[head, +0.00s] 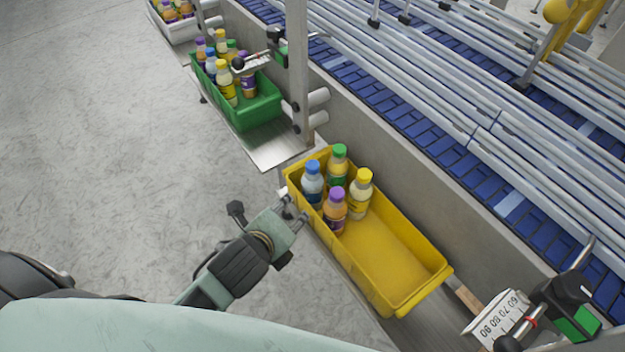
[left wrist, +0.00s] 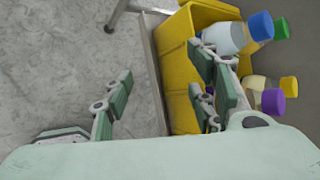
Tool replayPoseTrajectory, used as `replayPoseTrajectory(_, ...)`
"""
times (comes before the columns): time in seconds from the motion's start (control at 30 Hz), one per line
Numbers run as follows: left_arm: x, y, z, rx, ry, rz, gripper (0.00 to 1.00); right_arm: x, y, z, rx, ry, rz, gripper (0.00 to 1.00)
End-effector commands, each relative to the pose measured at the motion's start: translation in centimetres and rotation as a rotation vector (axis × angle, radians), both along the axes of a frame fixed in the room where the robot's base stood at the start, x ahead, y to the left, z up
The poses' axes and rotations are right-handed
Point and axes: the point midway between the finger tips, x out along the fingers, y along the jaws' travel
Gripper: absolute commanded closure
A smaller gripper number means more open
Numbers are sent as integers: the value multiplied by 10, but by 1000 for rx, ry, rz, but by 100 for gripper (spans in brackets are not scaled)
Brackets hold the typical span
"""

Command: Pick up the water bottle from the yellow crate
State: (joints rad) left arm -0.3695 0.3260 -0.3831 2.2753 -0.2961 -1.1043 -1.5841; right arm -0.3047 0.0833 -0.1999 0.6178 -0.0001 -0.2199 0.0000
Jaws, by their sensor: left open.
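The yellow crate (head: 396,300) stands on a metal ledge in the middle of the head view. The water bottle (head: 312,188), clear with a blue cap, stands upright at the crate's far left end. Beside it stand a purple-capped orange bottle (head: 334,212), a green-capped bottle (head: 338,170) and a yellow-capped pale bottle (head: 359,195). My left gripper (head: 293,210) is open and empty, just left of the crate near the water bottle. In the left wrist view, one finger of the gripper (left wrist: 168,82) overlaps the crate (left wrist: 174,62), and the water bottle (left wrist: 224,38) is partly hidden behind it.
A green crate (head: 262,115) with several bottles stands further back left, with a white crate (head: 182,32) beyond. A metal post (head: 297,75) rises behind the yellow crate. A blue conveyor (head: 430,130) runs along the right. The grey floor (head: 110,150) at left is clear.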

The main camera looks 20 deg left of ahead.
Motion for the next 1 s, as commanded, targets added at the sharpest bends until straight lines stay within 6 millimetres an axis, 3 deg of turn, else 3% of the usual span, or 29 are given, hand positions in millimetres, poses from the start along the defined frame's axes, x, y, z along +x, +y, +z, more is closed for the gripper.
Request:
replayPoseTrajectory(0.3,29,-21,42,526,-175,-477,48,8,2,6,3,-12,0,60)
replayPoseTrajectory(0.5,37,-30,53,735,-235,-634,48,8,3,7,4,-10,-1,60)
replayPoseTrajectory(1.0,76,-32,31,774,-242,-663,48,5,6,23,8,-7,-1,60)
